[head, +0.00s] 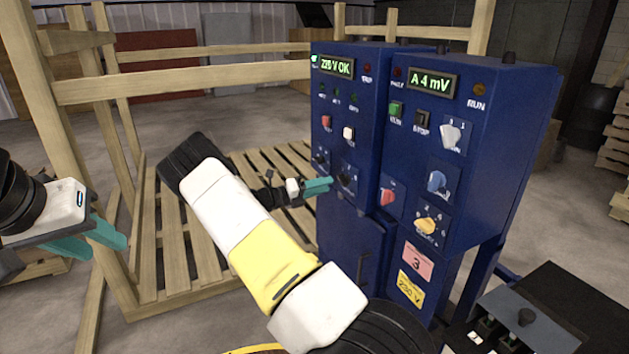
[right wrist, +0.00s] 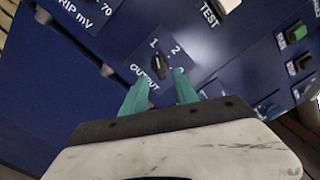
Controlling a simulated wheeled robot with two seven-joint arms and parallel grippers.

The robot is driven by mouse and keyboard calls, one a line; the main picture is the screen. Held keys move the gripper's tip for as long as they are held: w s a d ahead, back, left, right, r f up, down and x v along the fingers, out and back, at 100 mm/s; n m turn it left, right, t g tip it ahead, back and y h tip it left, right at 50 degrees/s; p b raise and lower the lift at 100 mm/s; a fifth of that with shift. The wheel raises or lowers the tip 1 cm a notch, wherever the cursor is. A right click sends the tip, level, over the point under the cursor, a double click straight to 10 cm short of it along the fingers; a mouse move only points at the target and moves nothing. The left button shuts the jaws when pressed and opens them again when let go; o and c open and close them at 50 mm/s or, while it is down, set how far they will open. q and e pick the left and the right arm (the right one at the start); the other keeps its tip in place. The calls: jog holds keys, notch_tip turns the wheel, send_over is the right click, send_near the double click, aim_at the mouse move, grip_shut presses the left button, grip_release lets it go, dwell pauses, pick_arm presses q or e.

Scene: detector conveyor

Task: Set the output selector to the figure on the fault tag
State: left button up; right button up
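The output selector is a small black knob (right wrist: 158,66) on a blue plate marked OUTPUT, with figures 1 and 2 readable; its upper end leans towards the 1. In the head view this dark knob (head: 347,179) is low on the left blue cabinet. The pink fault tag (head: 417,262) with a 3 is on the right cabinet's front. My right gripper (head: 327,184) is open at the knob; in the right wrist view its teal fingertips (right wrist: 161,75) lie either side of it, contact unclear. My left gripper (head: 112,238) is open and empty at far left.
A yellow 230 V label (head: 411,288) hangs below the tag. Other knobs and buttons sit close by. A wooden crate frame (head: 180,85) and pallet stand behind my arms.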

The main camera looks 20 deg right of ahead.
aim_at(340, 182)
jog(key=d, duration=0.5)
jog(key=shift+w+d, duration=0.2)
grip_shut()
